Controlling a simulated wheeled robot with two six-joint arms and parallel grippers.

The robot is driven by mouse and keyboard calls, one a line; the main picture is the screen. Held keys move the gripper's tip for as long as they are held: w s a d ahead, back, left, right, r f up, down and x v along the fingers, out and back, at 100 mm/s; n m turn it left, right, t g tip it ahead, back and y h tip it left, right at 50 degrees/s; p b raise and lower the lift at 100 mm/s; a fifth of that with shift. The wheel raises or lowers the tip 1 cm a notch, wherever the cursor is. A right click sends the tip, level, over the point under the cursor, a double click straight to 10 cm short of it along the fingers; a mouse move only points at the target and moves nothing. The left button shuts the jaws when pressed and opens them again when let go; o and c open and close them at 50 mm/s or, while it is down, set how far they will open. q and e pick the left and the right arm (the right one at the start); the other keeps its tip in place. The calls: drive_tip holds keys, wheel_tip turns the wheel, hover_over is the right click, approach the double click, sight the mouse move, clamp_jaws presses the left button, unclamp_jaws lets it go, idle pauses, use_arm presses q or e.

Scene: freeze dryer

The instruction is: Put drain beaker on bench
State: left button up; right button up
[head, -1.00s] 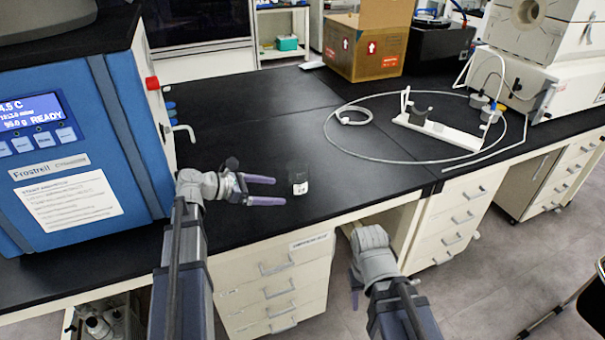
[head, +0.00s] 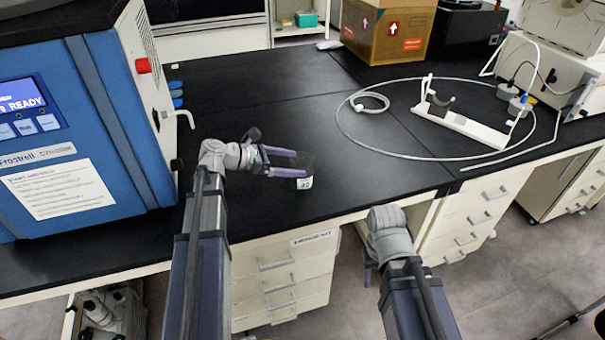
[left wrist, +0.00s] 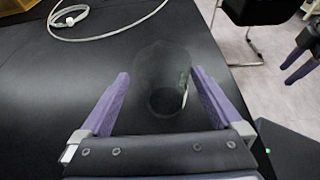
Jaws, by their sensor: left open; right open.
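The drain beaker (head: 305,181) is a small, dark, see-through beaker with a white label, standing on the black bench (head: 245,110) near its front edge. It also shows in the left wrist view (left wrist: 163,75), where it stands between the two purple fingers. My left gripper (head: 299,163) is open around the beaker, with a gap seen on the left side in the wrist view; contact on the right side cannot be told. My right gripper (head: 368,272) hangs low in front of the bench; its fingers are mostly hidden behind my arm.
The blue freeze dryer (head: 85,130) with its side valves stands at the left. A tube loop (head: 345,125) and a white holder (head: 460,125) lie at the right. A cardboard box (head: 388,30) stands at the back. The bench middle is clear.

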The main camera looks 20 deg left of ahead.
sight(311, 167)
use_arm(q)
drive_tip(key=shift+w+d+f, duration=0.3)
drive_tip(key=shift+d, duration=0.2)
drive_tip(key=shift+b+x, duration=1.15)
drive_tip(key=shift+x, duration=1.45)
drive_tip(key=shift+s, duration=0.2)
drive_tip(key=c, duration=1.3)
wheel_tip(311, 167, up, 10)
drive_tip(key=p, duration=1)
drive_tip(key=shift+r, duration=0.1)
drive_tip(key=shift+c, duration=0.2)
